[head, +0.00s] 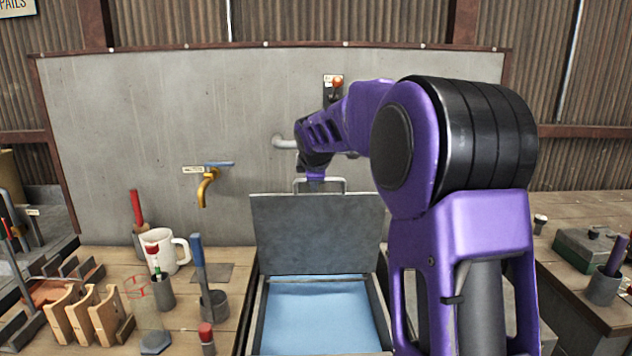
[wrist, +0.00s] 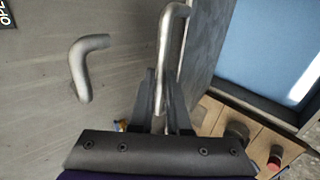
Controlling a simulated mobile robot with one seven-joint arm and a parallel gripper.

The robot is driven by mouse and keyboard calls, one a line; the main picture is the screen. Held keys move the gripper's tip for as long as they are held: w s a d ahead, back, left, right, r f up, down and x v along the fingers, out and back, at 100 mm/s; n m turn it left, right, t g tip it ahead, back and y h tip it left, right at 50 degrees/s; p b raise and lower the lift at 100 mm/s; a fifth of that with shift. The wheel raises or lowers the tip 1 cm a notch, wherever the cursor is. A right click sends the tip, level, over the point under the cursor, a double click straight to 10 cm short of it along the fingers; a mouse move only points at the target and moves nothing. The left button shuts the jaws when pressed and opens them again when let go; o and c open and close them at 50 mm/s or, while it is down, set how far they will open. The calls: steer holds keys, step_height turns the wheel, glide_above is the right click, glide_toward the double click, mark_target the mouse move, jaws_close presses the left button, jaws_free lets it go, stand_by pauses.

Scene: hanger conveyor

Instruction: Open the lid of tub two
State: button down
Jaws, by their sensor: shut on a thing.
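A tub (head: 257,318) in the bench has pale blue contents, which look like water, showing through its opening. Its grey lid (head: 317,232) stands raised, nearly upright, at the back of the opening. A metal bar handle (head: 335,184) is on the lid's top edge. My gripper (head: 317,178) is at that handle. In the wrist view, the two dark fingers of my gripper (wrist: 160,108) are shut on the handle (wrist: 172,40), beside the lid (wrist: 208,50). The blue inside of the tub also shows there (wrist: 268,45). I see no number on this tub.
A grey wall panel (head: 130,100) stands close behind the lid, with a bent pipe (head: 284,142) and a yellow tap (head: 207,186). A white mug (head: 167,252), brush pots (head: 214,304) and wooden pieces (head: 75,318) crowd the left. A green box (head: 585,250) sits right.

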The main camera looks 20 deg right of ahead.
steer(key=c, duration=0.9)
jaws_free()
steer(key=v, duration=1.7)
steer(key=shift+r+p, duration=0.2)
steer(key=shift+p, duration=0.1)
